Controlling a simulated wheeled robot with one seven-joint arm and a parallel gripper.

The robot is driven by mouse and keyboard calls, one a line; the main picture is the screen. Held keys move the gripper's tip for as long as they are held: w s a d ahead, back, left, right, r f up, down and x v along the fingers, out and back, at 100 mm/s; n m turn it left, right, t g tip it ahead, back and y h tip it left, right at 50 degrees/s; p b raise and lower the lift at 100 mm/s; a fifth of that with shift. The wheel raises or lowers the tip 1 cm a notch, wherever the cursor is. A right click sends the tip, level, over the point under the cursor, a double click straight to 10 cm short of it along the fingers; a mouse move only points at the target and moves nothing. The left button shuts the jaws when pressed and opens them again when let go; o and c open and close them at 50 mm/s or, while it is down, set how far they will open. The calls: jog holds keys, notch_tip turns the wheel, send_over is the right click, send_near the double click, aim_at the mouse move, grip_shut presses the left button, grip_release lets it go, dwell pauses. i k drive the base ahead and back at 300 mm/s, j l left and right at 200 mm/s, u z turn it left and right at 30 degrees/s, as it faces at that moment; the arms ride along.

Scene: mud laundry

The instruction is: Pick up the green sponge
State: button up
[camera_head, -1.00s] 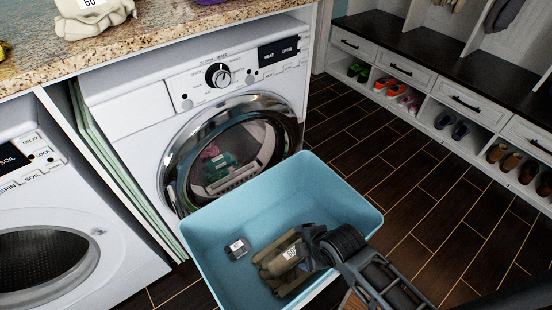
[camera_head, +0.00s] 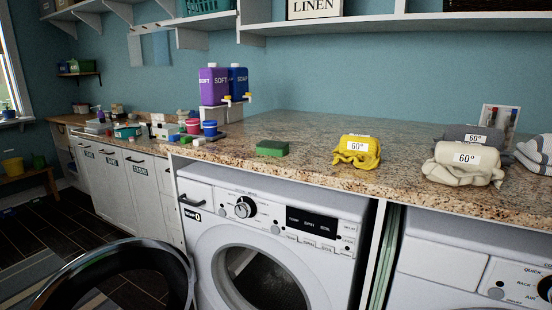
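A green sponge (camera_head: 272,148) lies on the speckled granite counter (camera_head: 310,166), near its front edge and above the left washing machine. It is a flat block with nothing on top of it. A yellow folded cloth (camera_head: 357,152) with a 60° tag sits to its right, apart from it. My gripper is not in this view, so its state and its distance from the sponge are not shown.
The purple and blue dispensers (camera_head: 222,84) stand behind and left of the sponge. Small containers (camera_head: 209,128) crowd the counter to the left. The washer (camera_head: 262,240) has its round door (camera_head: 120,275) swung open into the floor space. Bundled cloths (camera_head: 466,162) lie at right.

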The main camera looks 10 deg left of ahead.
aim_at(270, 147)
jog(key=i+j, duration=0.1)
jog(key=j, duration=0.65)
jog(key=i+j, duration=0.1)
jog(key=j, duration=1.35)
jog(key=i, duration=0.05)
